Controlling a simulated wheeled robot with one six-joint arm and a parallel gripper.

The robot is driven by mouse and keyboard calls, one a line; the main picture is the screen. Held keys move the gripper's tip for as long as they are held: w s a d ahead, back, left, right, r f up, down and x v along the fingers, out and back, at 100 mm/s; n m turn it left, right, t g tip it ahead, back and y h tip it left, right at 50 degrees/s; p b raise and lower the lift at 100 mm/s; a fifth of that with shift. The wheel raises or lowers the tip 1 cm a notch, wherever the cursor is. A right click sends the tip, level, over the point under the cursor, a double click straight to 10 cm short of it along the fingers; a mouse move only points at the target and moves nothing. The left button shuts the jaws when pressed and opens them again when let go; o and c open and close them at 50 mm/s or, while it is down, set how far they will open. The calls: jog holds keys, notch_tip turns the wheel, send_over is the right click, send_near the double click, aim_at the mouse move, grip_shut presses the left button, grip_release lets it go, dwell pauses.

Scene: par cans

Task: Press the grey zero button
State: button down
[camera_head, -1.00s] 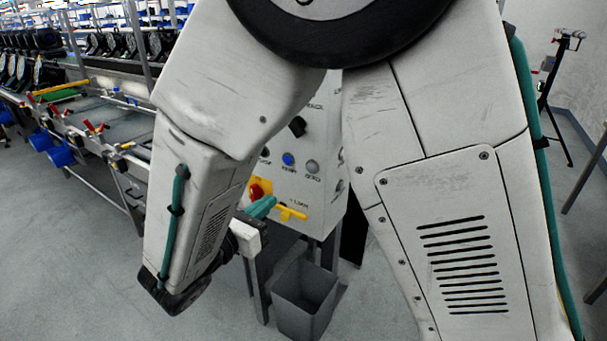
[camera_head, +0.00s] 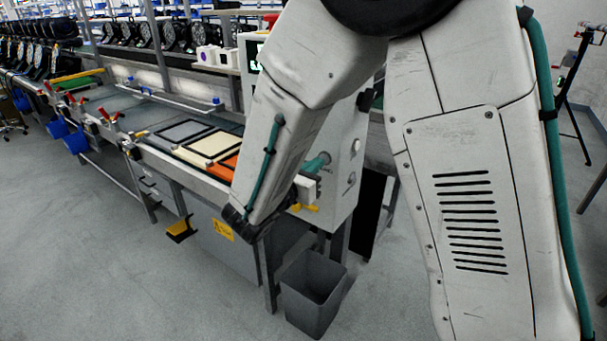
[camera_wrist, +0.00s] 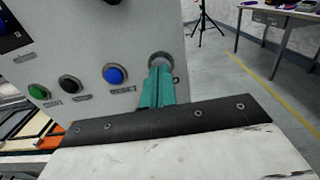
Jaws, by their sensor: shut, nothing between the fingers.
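In the wrist view, the grey button (camera_wrist: 160,58) is at the right end of a row on a pale panel (camera_wrist: 100,45). The blue button (camera_wrist: 115,75), a black button (camera_wrist: 69,84) and a green button (camera_wrist: 38,91) are to its left. My gripper (camera_wrist: 158,72) has teal fingers, shut and empty, with the tips right in front of the grey button and covering its lower part. I cannot tell whether they touch it. In the head view, my gripper (camera_head: 318,163) is at the panel box (camera_head: 345,145); my arm hides most of the panel face.
A grey bin (camera_head: 313,290) stands on the floor below the panel. A yellow handle (camera_head: 303,208) sticks out beneath my gripper. A workbench with coloured panels (camera_head: 212,146) runs to the left. Open floor lies in front.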

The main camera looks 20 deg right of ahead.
jog(key=shift+w+d, duration=0.2)
jog(key=shift+d, duration=0.1)
jog(key=shift+w+d+r, duration=0.2)
jog(key=shift+w+d, duration=0.2)
jog(key=shift+a, duration=0.1)
jog(key=v, duration=1.4)
jog(key=shift+s+a, duration=0.2)
